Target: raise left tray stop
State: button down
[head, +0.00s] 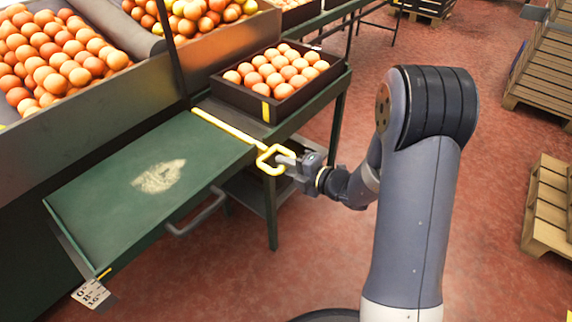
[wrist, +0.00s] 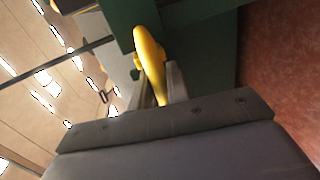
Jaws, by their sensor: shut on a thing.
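The tray stop is a yellow bar (head: 225,125) with a loop handle (head: 262,160) at its near end. It lies across the right end of the sloping green tray (head: 100,205), beside the side table. My gripper (head: 283,160) is shut on the loop handle at its right side. In the wrist view the yellow handle (wrist: 150,62) stands between my two fingers (wrist: 158,85). The head view does not clearly show whether the bar is raised above the tray surface.
A dark crate of oranges (head: 240,98) stands on the table right of the bar. Bins of oranges (head: 50,55) line the back left. A grey rail handle (head: 197,215) juts from the tray's front. Pallets (head: 550,205) lie at the right; the red floor between is clear.

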jog(key=shift+r+p, duration=1.45)
jog(key=shift+r, duration=0.65)
jog(key=c, duration=1.4)
grip_release()
jog(key=shift+c, duration=0.2)
jog(key=shift+d, duration=0.1)
jog(key=p+v, duration=0.2)
jog(key=v, duration=0.8)
jog(key=shift+s+d, duration=0.25)
jog(key=shift+s, duration=0.05)
jog(key=shift+w, duration=0.1)
